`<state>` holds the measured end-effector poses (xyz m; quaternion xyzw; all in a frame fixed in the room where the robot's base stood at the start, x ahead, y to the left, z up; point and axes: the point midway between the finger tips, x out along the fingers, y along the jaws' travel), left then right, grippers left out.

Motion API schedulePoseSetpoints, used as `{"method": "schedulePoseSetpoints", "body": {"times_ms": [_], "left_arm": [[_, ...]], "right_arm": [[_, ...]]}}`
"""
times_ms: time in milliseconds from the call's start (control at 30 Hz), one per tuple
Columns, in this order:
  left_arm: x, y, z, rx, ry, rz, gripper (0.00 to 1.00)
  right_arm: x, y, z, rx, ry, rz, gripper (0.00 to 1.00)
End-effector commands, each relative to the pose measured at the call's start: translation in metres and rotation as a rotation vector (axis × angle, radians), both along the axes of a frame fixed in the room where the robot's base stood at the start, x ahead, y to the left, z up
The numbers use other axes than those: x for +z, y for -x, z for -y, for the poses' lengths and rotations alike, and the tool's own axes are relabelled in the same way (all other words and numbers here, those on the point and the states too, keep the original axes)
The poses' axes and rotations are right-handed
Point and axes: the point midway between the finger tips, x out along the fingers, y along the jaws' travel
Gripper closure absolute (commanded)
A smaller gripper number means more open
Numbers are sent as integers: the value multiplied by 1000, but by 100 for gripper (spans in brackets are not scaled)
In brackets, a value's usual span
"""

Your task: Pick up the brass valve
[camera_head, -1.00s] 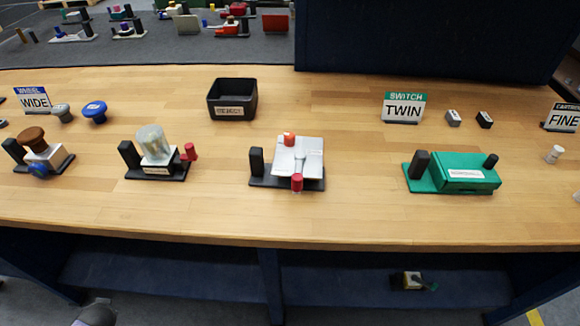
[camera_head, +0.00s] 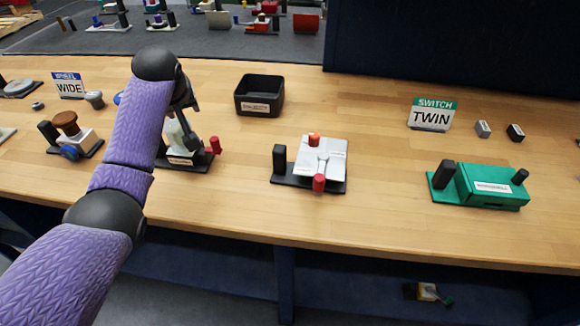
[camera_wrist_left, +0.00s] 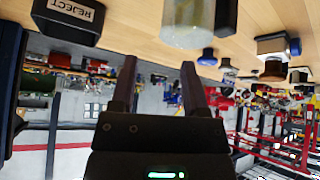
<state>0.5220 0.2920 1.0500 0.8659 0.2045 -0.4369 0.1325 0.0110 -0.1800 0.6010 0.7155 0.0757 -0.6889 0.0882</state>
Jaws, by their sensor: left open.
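No part is plainly brass-coloured, so I cannot tell for sure which is the brass valve. A fixture with a brown mushroom knob (camera_head: 66,121) and a blue wheel (camera_head: 70,152) stands at the left of the bench. A fixture with a translucent cylinder and a red knob (camera_head: 215,145) stands to its right, partly hidden by my left gripper (camera_head: 186,125). My left gripper is open and empty, above or in front of that fixture. In the left wrist view its two fingers (camera_wrist_left: 158,66) are apart, and the translucent cylinder (camera_wrist_left: 188,22) shows beyond them. My right gripper is not in view.
A black reject bin (camera_head: 259,106) stands behind. A white plate fixture with red caps (camera_head: 321,160) and a green box fixture (camera_head: 490,187) stand to the right. A small yellowish device (camera_head: 428,292) lies on the lower shelf. Bare wood lies between the fixtures.

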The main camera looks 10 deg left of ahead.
Motion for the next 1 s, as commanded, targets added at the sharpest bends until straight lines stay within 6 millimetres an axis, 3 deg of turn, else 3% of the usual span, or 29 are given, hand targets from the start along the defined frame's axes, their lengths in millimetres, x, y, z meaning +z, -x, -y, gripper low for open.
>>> {"method": "schedulePoseSetpoints", "body": {"times_ms": [33,100,200,300,533,1000], "left_arm": [[14,-8,50,-118,41,-2,41],[21,-5,111,-279,66,-44,41],[8,14,168,-447,41,-148,41],[-7,28,191,-526,13,-220,41],[-55,15,196,-546,2,-246,41],[-114,-8,194,-543,3,-240,41]], "right_arm": [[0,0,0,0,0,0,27],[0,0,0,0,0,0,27],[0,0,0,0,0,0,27],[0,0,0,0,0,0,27],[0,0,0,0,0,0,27],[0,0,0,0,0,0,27]]}}
